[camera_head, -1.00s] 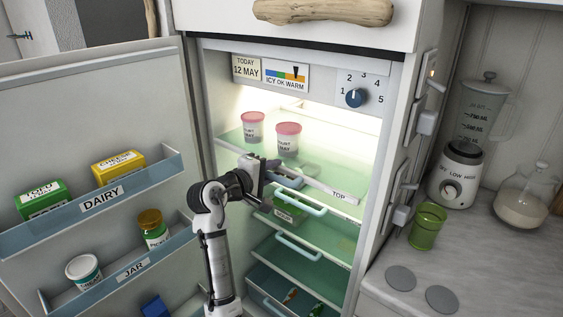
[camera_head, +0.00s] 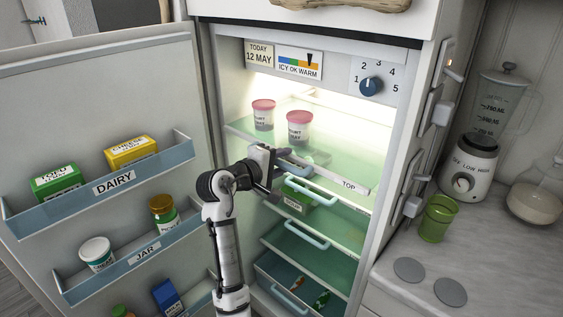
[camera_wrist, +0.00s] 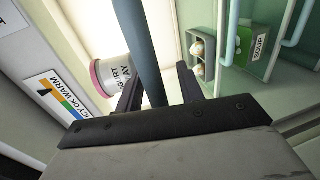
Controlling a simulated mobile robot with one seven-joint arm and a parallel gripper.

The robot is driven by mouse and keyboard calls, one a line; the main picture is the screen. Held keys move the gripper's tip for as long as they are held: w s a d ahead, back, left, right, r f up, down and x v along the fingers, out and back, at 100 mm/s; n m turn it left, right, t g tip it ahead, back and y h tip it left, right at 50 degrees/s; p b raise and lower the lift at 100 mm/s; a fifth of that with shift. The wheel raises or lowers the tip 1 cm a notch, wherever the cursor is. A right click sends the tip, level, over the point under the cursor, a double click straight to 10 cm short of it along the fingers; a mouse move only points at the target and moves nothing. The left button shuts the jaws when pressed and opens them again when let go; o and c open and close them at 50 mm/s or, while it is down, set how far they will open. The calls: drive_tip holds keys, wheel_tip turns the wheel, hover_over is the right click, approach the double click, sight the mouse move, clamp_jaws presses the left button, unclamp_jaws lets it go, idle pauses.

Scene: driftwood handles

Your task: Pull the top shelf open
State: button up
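The top shelf (camera_head: 352,184) is a pale glass shelf with a white front strip marked TOP, high in the open fridge. Two white yogurt tubs with pink lids stand on it, a left tub (camera_head: 263,115) and a right tub (camera_head: 299,128). My gripper (camera_head: 280,172) is at the left part of the shelf's front. In the wrist view a grey-blue bar (camera_wrist: 142,45), apparently the shelf's handle, passes between the two dark fingers of my gripper (camera_wrist: 160,88). The fingers are apart, with a gap on the bar's right side. The arm hides part of the shelf front.
Lower shelves have light blue handles (camera_head: 311,190). A green box (camera_head: 297,194) sits below the top shelf. The open fridge door with its dairy rack (camera_head: 90,196) is at left. A counter with a blender (camera_head: 468,166) and green cup (camera_head: 437,218) is at right.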

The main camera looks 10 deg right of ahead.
drive_tip(key=b+v, duration=0.3)
drive_tip(key=v, duration=1.1)
drive_tip(key=shift+w+f, duration=0.1)
